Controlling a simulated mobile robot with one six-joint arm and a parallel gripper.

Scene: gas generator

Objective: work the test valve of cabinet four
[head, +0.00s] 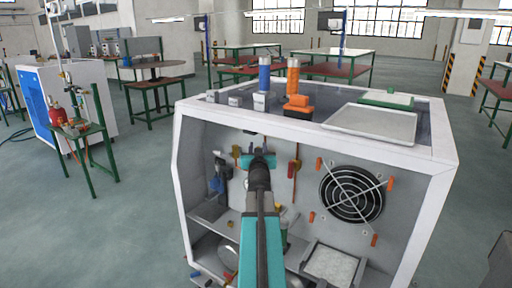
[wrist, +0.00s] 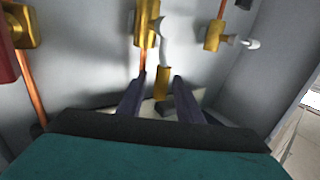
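The open-fronted white cabinet (head: 190,165) stands ahead of me; I see no number on it. My gripper (wrist: 160,77) reaches inside, towards the back wall. Its two dark fingers are apart in the wrist view. A brass end piece (wrist: 162,86) with a pale curved lever (wrist: 163,48) shows between and beyond the fingertips; I see no grip on it. A brass valve (wrist: 146,24) on a copper pipe is just left of that lever. Another brass valve (wrist: 214,36) with a grey, white-tipped handle is to the right. I cannot tell which is the test valve.
A round fan grille (head: 352,194) is right of my arm, with orange clips around it. A brass fitting (wrist: 20,27) and a red part (wrist: 7,62) are at the left. The cabinet's side wall (wrist: 275,70) closes the right. Open floor (head: 100,225) lies left of the cabinet.

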